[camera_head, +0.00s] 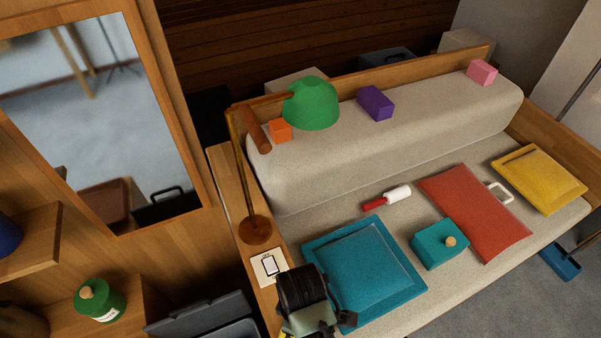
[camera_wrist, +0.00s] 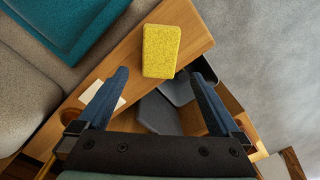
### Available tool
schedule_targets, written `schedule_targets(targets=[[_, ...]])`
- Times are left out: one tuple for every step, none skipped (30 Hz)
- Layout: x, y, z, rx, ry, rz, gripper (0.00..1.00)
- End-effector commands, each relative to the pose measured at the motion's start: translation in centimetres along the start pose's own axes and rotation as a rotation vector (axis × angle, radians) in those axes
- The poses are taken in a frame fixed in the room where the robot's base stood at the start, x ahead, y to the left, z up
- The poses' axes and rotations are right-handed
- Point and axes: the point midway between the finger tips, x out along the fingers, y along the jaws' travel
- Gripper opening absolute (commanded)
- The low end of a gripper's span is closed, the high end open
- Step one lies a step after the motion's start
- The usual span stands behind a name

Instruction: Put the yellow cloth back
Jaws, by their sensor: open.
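The yellow cloth (camera_wrist: 161,50) looks like a thick rectangular block with a speckled surface. It lies on the wooden sofa arm (camera_wrist: 122,62) near its end in the wrist view. In the head view only a small yellow patch shows at the bottom edge beside my gripper. My gripper (camera_wrist: 160,76) is open and empty, with its two blue fingers spread. The cloth appears between and just beyond the fingertips. The height between fingers and cloth is hard to tell.
A teal cushion (camera_head: 365,270), a teal box (camera_head: 440,244), a red cushion (camera_head: 475,212) and a yellow cushion (camera_head: 540,179) lie on the sofa. A lamp with a green shade (camera_head: 312,103) and a white card (camera_head: 270,267) are near the arm. Dark open bins (camera_wrist: 178,88) stand below it.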

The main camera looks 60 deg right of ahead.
Motion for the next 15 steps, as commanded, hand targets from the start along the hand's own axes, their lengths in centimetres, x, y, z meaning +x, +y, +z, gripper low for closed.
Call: schedule_targets(targets=[[-0.9,0.1,-0.1,0.0,0.002,0.002,1.0],[-1.2,0.1,-0.1,0.0,0.002,0.002,1.0],[-1.6,0.1,-0.1,0.0,0.002,0.002,1.0],[-1.9,0.1,-0.1,0.0,0.001,0.001,1.0],[-2.0,0.1,-0.1,0.0,0.001,0.001,1.0],[-2.2,0.1,-0.1,0.0,0.001,0.001,1.0],[-2.3,0.1,0.0,0.0,0.001,0.001,1.0],[-2.4,0.0,0.0,0.0,0.001,0.001,1.0],[-2.4,0.0,0.0,0.0,0.0,0.001,1.0],[-2.4,0.0,0.0,0.0,0.0,0.0,1.0],[-2.4,0.0,0.0,0.0,0.0,0.0,1.0],[-2.4,0.0,0.0,0.0,0.0,0.0,1.0],[-2.4,0.0,0.0,0.0,0.0,0.0,1.0],[-2.4,0.1,-0.1,0.0,0.001,0.001,1.0],[-2.6,0.2,-0.3,0.0,0.008,0.008,1.0]])
